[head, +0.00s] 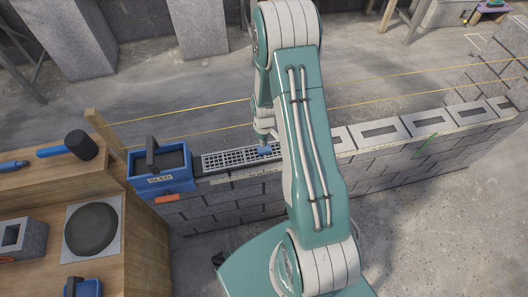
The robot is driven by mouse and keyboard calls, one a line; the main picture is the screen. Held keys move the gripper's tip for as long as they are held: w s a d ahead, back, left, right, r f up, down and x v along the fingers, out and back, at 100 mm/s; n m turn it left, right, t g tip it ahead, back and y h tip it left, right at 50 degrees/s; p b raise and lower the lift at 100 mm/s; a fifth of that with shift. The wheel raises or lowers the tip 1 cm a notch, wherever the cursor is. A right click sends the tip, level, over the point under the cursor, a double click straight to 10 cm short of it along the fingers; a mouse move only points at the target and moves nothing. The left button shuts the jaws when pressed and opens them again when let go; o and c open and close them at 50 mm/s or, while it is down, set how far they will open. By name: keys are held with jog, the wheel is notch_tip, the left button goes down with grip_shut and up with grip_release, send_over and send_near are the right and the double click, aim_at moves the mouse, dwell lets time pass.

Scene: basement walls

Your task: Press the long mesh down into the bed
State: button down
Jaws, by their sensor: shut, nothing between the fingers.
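The long mesh (228,158) is a light grey grid strip lying along the top of the low block wall, left of my arm. Dark bed (212,172) shows in a thin line along its near edge. My gripper (264,150) is at the mesh's right part, pointing down, shut with nothing held. Its blue tips are at or just above the grid; I cannot tell whether they touch. My arm hides the wall and anything on it just right of the gripper.
A blue box (160,182) with a dark handle stands at the mesh's left end. A wooden bench (140,240) at left holds a mallet (80,145) and a round dark disc (91,229). Hollow blocks (380,132) continue the wall rightward. Yellow strings (400,72) run above the wall.

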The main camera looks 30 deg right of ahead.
jog(key=shift+f, duration=1.2)
dwell(0.3)
jog(key=shift+r, duration=4)
jog(key=shift+r, duration=0.1)
jog(key=shift+f, duration=2.75)
jog(key=shift+f, duration=0.1)
jog(key=shift+f, duration=0.3)
jog(key=shift+f, duration=1)
